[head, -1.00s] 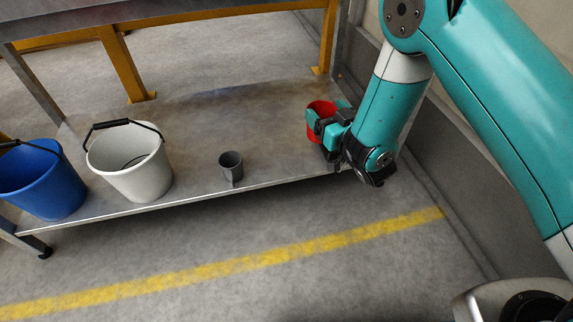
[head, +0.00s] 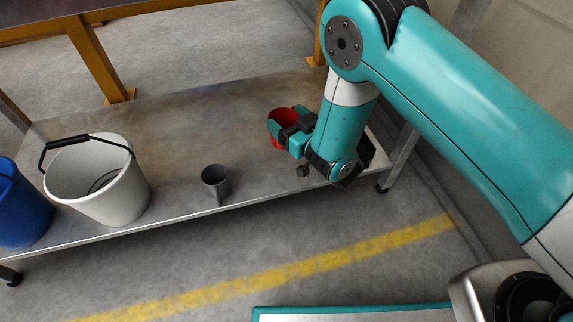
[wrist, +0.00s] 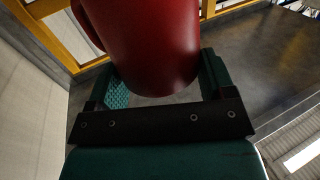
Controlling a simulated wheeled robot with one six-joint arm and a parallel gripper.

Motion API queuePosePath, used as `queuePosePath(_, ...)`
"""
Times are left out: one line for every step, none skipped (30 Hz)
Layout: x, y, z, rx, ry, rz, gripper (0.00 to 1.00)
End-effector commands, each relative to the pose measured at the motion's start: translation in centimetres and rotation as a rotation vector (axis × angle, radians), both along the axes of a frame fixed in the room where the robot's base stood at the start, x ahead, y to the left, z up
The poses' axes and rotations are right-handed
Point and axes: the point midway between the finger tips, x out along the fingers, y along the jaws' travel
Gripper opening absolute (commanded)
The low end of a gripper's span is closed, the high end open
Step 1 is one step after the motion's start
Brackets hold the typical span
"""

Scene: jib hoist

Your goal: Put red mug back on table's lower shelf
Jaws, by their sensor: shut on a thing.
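The red mug (head: 284,116) is at the right part of the table's grey metal lower shelf (head: 185,130). My gripper (head: 284,131) is shut on the mug, with a finger on either side of it. In the wrist view the red mug (wrist: 150,45) stands large between my gripper's fingers (wrist: 160,85), its handle at the upper left. The mug looks upright and at or just above the shelf; I cannot tell whether its bottom touches. The arm hides part of the shelf's right end.
A dark grey mug (head: 216,182) stands on the shelf left of my gripper. A white bucket (head: 100,185) and a blue bucket (head: 20,210) stand further left. Bare shelf lies between the grey mug and my gripper. A table leg (head: 400,155) is at the right.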

Motion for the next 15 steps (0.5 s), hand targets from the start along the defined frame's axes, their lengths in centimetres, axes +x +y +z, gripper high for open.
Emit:
queuePosePath(-0.1, 0.2, -2.5, 0.0, 0.002, 0.003, 0.19)
queuePosePath(-0.1, 0.3, -3.3, -0.001, 0.001, 0.004, 0.19)
queuePosePath(-0.1, 0.3, -4.5, -0.002, 0.001, 0.005, 0.19)
queuePosePath(-0.1, 0.3, -5.3, -0.001, 0.002, 0.005, 0.19)
queuePosePath(-0.1, 0.4, -6.2, -0.001, 0.002, 0.006, 0.19)
queuePosePath(-0.1, 0.4, -7.1, 0.0, 0.001, 0.006, 0.19)
queuePosePath(-0.1, 0.4, -7.8, -0.001, 0.001, 0.005, 0.19)
queuePosePath(-0.1, 0.3, -8.5, -0.001, 0.001, 0.005, 0.19)
queuePosePath(-0.1, 0.3, -9.1, -0.001, -0.001, 0.005, 0.19)
queuePosePath(-0.1, 0.3, -9.5, 0.0, -0.001, 0.005, 0.19)
queuePosePath(-0.1, 0.3, -9.9, -0.001, -0.001, 0.005, 0.19)
queuePosePath(-0.1, 0.3, -10.3, -0.001, -0.001, 0.004, 0.19)
queuePosePath(-0.1, 0.3, -10.4, 0.0, -0.001, 0.004, 0.19)
queuePosePath(-0.1, 0.2, -10.5, 0.0, -0.001, 0.004, 0.19)
queuePosePath(0.0, 0.2, -10.7, 0.0, -0.002, 0.003, 0.19)
